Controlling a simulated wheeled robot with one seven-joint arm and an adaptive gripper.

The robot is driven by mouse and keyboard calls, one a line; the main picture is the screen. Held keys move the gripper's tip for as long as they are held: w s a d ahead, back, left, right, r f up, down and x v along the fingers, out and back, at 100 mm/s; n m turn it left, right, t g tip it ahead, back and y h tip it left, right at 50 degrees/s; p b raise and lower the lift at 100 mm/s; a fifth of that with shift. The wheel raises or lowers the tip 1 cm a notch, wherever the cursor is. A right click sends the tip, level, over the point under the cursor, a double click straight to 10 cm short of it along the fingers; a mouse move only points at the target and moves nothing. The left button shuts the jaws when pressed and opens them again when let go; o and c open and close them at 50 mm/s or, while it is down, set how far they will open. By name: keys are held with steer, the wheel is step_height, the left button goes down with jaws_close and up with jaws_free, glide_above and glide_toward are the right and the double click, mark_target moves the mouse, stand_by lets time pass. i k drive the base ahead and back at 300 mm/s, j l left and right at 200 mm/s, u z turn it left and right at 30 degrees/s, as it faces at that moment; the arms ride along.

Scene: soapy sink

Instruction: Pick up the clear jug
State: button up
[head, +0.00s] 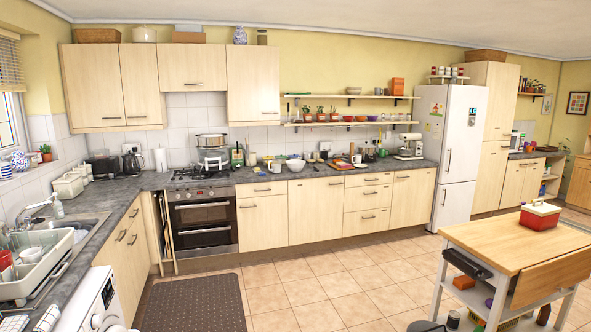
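I cannot pick out a clear jug for certain in the head view. A dark coffee maker with a pot (132,162) stands on the back counter at the left, too small to tell whether the pot is clear. The sink (84,234) is at the left edge under a tap (38,206), and its inside is mostly hidden. A pale dish rack (40,277) with white dishes and a red item stands in front of it. My gripper is not in view.
A grey counter (135,184) runs along the left and back walls, crowded with small items. A wooden-topped trolley (490,240) with a red and white box (539,215) stands at the right. A dark mat (195,302) lies on the tiles. The middle floor is clear.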

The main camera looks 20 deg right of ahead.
mark_target(276, 163)
steer(key=i+z, duration=0.25)
steer(key=i, duration=1.5)
steer(key=i+z, duration=0.15)
steer(key=i, duration=0.65)
steer(key=i+j, duration=0.1)
steer(key=i, duration=0.7)
steer(key=i+j+z, duration=0.15)
steer(key=i, duration=0.65)
steer(key=i+l+z, duration=0.3)
steer(key=i, duration=0.8)
steer(key=i+j+z, duration=0.3)
steer(key=i, duration=0.8)
steer(key=i+u, duration=0.15)
steer(key=i, duration=0.4)
steer(key=i+l+u, duration=0.15)
steer(key=i, duration=0.45)
